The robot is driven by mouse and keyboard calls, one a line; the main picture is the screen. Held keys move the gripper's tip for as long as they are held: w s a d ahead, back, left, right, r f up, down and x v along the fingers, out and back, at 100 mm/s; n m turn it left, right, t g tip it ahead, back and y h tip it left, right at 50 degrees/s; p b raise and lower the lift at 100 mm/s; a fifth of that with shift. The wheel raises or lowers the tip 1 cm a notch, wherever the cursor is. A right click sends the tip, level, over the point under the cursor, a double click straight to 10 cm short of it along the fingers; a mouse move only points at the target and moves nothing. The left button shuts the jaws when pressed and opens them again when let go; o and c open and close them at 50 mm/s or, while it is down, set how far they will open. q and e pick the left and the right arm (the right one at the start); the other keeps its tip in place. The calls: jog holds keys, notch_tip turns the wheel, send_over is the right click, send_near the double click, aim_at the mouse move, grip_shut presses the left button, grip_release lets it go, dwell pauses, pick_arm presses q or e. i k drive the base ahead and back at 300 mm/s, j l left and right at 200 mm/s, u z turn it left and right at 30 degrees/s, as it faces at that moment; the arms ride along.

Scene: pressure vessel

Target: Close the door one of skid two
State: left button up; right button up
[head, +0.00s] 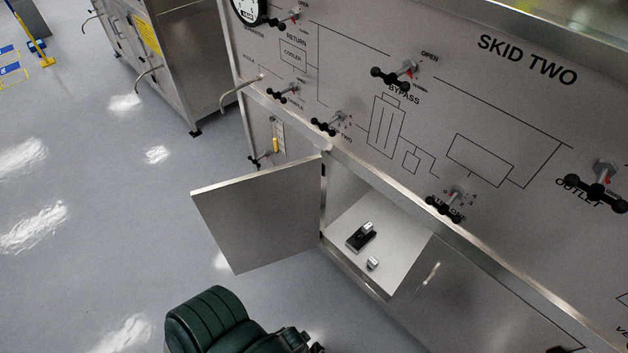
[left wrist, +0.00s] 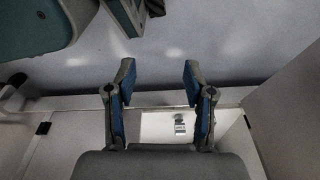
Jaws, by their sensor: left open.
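The skid two panel (head: 510,110) is a large grey metal face with its label at the upper right. Below its ledge, a flat metal door (head: 260,212) stands wide open, swung out to the left of its compartment (head: 390,215). Inside are a black block with a silver top (head: 361,237) and a small silver cylinder (head: 372,263). In the left wrist view, my left gripper (left wrist: 158,75) is open and empty, with a silver fitting (left wrist: 180,124) beyond its fingers. Its fingers are not clear in the head view, where my green arm shows low. My right gripper is not in view.
A ledge (head: 440,210) runs above the compartment. Black-handled valves, such as the bypass one (head: 391,77), stick out of the panel. Another steel cabinet (head: 165,60) stands at the upper left. The grey floor (head: 110,190) left of the door is clear.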

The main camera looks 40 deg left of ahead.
aim_at(259, 218)
jog(key=k+j+z, duration=0.15)
jog(key=j, duration=0.35)
jog(key=k+j+z, duration=0.1)
jog(key=k+j, duration=0.2)
jog(key=j, duration=0.15)
jog(key=k+j+z, duration=0.15)
jog(key=j, duration=0.25)
jog(key=k+j+z, duration=0.1)
jog(key=k+j, duration=0.3)
jog(key=j+z, duration=0.15)
jog(key=j, duration=0.3)
jog(key=k+j+z, duration=0.15)
jog(key=j, duration=0.3)
jog(key=k+j+z, duration=0.2)
jog(key=j, duration=0.25)
jog(key=j+z, duration=0.15)
jog(key=j, duration=0.3)
jog(key=k+j+z, duration=0.15)
jog(key=j, duration=0.25)
jog(key=k+j+z, duration=0.15)
jog(key=j, duration=0.2)
jog(key=k+j, duration=0.05)
